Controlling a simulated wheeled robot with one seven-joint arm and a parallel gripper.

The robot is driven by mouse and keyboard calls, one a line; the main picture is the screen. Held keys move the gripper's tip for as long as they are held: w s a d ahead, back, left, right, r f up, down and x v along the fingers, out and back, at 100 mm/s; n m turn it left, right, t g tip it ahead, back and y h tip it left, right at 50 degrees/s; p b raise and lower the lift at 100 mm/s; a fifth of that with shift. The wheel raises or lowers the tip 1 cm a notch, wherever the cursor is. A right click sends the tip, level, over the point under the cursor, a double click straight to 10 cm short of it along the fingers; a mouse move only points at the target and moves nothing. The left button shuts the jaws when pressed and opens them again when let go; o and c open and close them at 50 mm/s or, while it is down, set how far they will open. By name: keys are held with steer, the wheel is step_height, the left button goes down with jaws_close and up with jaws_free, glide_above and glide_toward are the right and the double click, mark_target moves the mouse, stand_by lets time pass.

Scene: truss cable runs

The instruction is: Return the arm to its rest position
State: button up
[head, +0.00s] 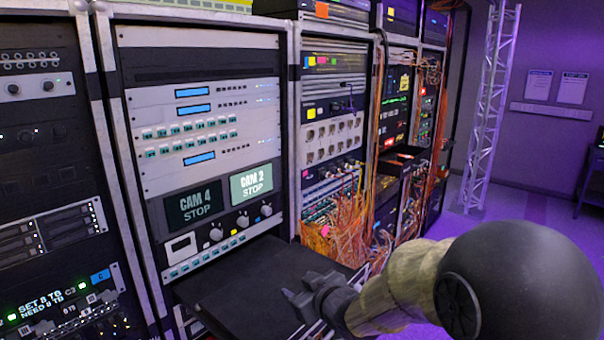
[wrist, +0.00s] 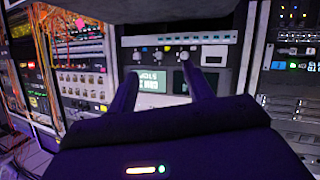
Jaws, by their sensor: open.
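My arm reaches in from the lower right of the head view. My gripper (head: 291,302) is at its end, in front of the equipment racks and over a dark pulled-out shelf (head: 235,285). In the wrist view my gripper (wrist: 157,78) shows two dark fingers spread apart with nothing between them. Beyond the fingers is the rack panel with knobs, a CAM 4 screen (head: 195,207) and a CAM 2 screen (head: 251,184), both reading STOP. The wrist picture appears upside down. The exact gap between fingertips and panel is hard to judge.
Orange cables (head: 340,235) hang in front of the rack to the right of the shelf. A small open drawer (head: 398,160) juts out farther along. A metal truss (head: 490,110) stands at the back right. Purple-lit floor (head: 530,215) is open on the right.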

steer(key=s+d+f+m+g+h, duration=0.5)
steer(key=s+d+f, duration=0.35)
steer(key=d, duration=0.35)
steer(key=s+d+f+m+g+h, duration=0.1)
steer(key=s+d+f+m+g, duration=0.1)
steer(key=s, duration=0.9)
steer(key=shift+d+f+m+g+h, duration=0.25)
steer(key=shift+d+m+g, duration=0.35)
steer(key=shift+m+g, duration=0.3)
steer(key=shift+s+d, duration=0.1)
